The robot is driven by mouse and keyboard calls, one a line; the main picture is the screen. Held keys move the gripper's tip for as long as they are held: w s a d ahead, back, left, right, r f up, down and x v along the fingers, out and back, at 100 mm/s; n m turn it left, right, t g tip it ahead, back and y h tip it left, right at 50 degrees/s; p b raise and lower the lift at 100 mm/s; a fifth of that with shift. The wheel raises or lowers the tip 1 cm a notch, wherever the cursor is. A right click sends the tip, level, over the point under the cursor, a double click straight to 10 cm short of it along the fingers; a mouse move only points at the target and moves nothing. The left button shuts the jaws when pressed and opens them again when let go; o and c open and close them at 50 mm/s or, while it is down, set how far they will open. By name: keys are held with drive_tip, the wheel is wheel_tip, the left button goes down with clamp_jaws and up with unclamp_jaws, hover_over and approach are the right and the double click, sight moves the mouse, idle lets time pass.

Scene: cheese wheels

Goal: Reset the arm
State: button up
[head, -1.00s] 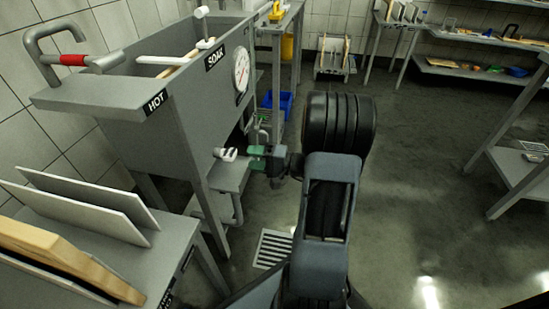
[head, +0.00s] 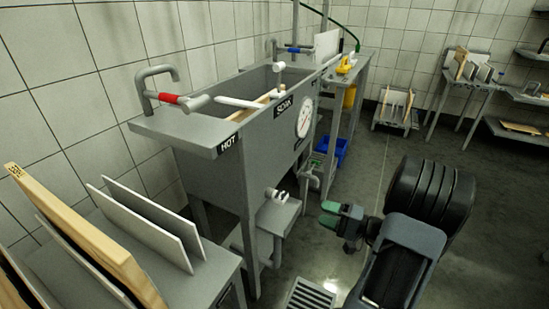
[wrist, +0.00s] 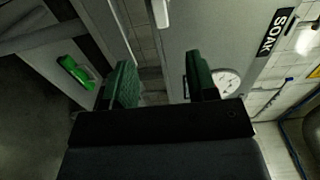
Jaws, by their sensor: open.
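My gripper (head: 333,213) has green fingertips and is at the end of my dark arm, right of the centre in the head view. It is in open air, to the right of the grey soak sink (head: 215,175) and apart from it. In the wrist view my gripper (wrist: 160,85) shows its two green fingers spread apart with nothing between them. Past them are the sink's grey front, its SOAK label (wrist: 276,32) and the round dial (wrist: 227,82).
A white valve handle (head: 276,195) sticks out below the sink. White boards (head: 150,225) and a wooden board (head: 85,240) stand in a rack at the lower left. A blue bin (head: 331,150) is on the floor beyond. A floor grate (head: 310,295) lies below my gripper.

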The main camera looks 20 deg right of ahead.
drive_tip(key=shift+r, duration=0.1)
drive_tip(key=s+a+r+n+g+h+p, duration=0.1)
drive_tip(key=s+a+r+n+g+p, duration=0.2)
drive_tip(key=a+r+g+p, duration=0.45)
drive_tip(key=s+a+r+n+g+h+p, duration=0.25)
drive_tip(key=a+r+g+p, duration=0.25)
drive_tip(key=a+r+p, duration=0.55)
wheel_tip(320, 180, up, 25)
drive_tip(key=s+d+n+t+h+p, duration=0.1)
drive_tip(key=h+p, duration=0.7)
drive_tip(key=p, duration=1.1)
drive_tip(key=s+n+t, duration=0.1)
drive_tip(key=s+n, duration=0.1)
drive_tip(key=n, duration=0.1)
drive_tip(key=shift+d+f+t, duration=0.15)
drive_tip(key=shift+d+t, duration=0.05)
drive_tip(key=shift+t, duration=0.15)
